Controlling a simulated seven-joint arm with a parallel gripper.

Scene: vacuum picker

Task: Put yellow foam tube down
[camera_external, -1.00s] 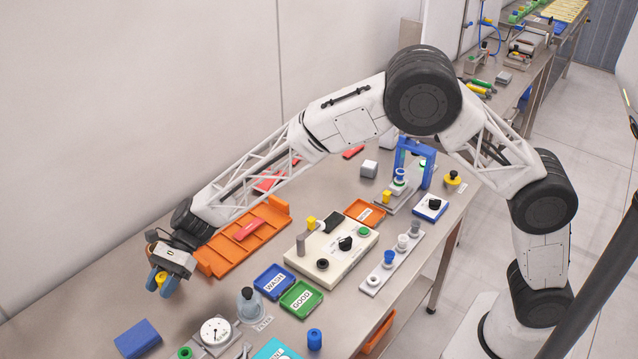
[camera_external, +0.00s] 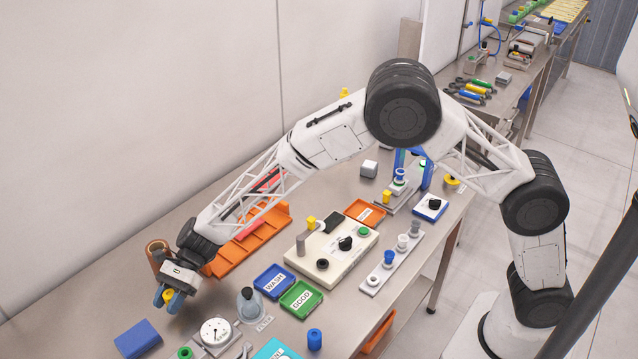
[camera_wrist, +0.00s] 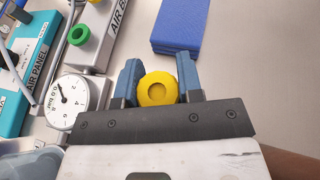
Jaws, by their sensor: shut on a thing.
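My gripper (camera_external: 170,296) is at the left of the bench, with its blue fingers pointing down. In the wrist view its fingers (camera_wrist: 158,85) are shut on the yellow foam tube (camera_wrist: 158,89), which shows end-on as a round yellow face with a hollow centre. In the external view only a small yellow part of the tube (camera_external: 169,297) shows between the fingers. I cannot tell whether the tube's lower end touches the bench.
A blue block (camera_external: 138,339) lies in front of my gripper. A dial gauge (camera_external: 215,332) stands to the right. A brown cylinder (camera_external: 157,252) stands just behind my gripper. An orange rack (camera_external: 250,243) and blue WASH tray (camera_external: 274,282) lie further right.

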